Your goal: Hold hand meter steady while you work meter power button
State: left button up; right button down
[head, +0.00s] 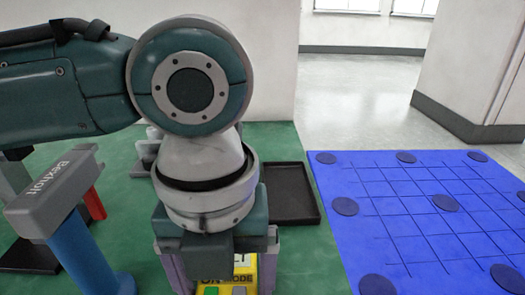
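The yellow hand meter (247,272) is at the bottom of the head view, on the green surface, cut off by the lower edge. Its face shows the letters ON and MODE. A green power button (211,290) and a grey button (239,290) show below the letters. My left gripper (220,275) points down directly over the meter, with its wrist hiding the meter's upper part. Purple uprights stand at either side of the meter; I cannot tell whether they are finger parts or touch it. My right gripper is not in view.
A grey-headed tool marked Bexholt (65,185) with a blue handle stands at left, near a red piece (93,204). A black tray (315,205) lies behind the gripper. A blue gridded mat (400,225) with several dark discs lies at right. Green surface right of the meter is clear.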

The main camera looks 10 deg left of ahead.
pick_arm(q)
jog(key=shift+o, duration=0.9)
